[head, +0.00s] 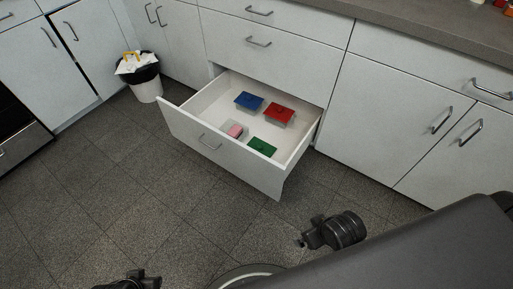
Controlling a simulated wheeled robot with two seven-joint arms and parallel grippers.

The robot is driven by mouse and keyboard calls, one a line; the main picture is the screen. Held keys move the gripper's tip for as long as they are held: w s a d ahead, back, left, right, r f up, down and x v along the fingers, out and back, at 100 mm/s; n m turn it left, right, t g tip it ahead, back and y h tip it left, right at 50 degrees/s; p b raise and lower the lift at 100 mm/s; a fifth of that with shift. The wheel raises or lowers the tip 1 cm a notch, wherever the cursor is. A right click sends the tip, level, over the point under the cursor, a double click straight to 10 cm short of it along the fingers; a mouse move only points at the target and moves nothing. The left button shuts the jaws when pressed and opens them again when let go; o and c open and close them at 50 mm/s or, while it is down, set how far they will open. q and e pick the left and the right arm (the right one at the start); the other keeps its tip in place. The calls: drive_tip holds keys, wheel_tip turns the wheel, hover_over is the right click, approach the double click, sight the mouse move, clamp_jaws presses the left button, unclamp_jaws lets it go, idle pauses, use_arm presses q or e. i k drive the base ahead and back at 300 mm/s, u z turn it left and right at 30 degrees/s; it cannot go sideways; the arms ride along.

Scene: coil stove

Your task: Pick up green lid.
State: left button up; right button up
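The green lid (262,147) lies in the open drawer (185,124), near its front right corner. A pink item (235,131) in a pale, see-through container sits to its left. A red-lidded container (279,114) and a blue-lidded container (248,101) sit farther back in the drawer. My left gripper (140,280) is low at the bottom edge, partly cut off, far from the lid. My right gripper (302,243) is above the floor in front of the drawer, apart from the lid. Its fingers are too small and dark to judge.
White cabinets (395,120) with metal handles line the back and right, under a grey counter (430,25). A white bin with a black liner (147,88) stands left of the drawer. The tiled floor (110,190) in front is clear.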

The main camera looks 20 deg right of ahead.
sight(265, 149)
drive_tip(key=u, duration=2.9)
drive_tip(key=k, duration=1.3)
drive_tip(key=z, duration=1.55)
